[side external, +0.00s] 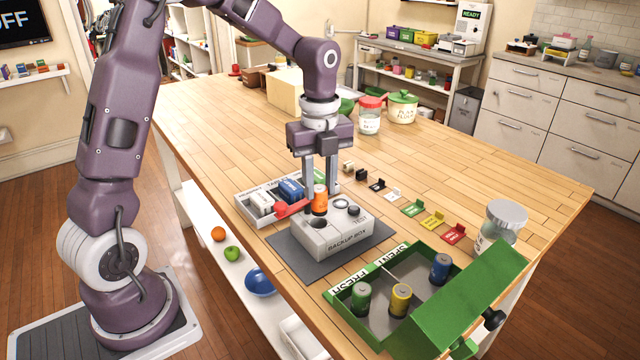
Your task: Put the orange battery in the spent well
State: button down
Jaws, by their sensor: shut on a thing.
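The orange battery (320,201) is upright between the two fingers of my gripper (320,190), which is shut on it. The SPENT label (391,256) is the farther one. A green, a yellow and a blue battery stand inside the case.
A red lever (290,208) sticks out left of the battery. A tray with white and blue items (290,190) is behind the box. Small coloured pieces with label cards (413,208) form a row to the right. A lidded jar (504,222) stands by the case's raised green lid (470,305).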

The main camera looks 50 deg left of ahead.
jog(key=w+d+r, duration=0.1)
jog(key=w+d, duration=0.2)
jog(key=d, duration=0.6)
jog(key=w+d+r, duration=0.1)
jog(key=w+d, duration=0.2)
jog(key=d, duration=0.6)
jog(key=f, duration=0.9)
jog(key=shift+w+d, duration=0.15)
jog(key=shift+d, duration=0.1)
jog(key=shift+f, duration=0.35)
jog(key=shift+f, duration=0.15)
jog(key=c, duration=1.1)
grip_release()
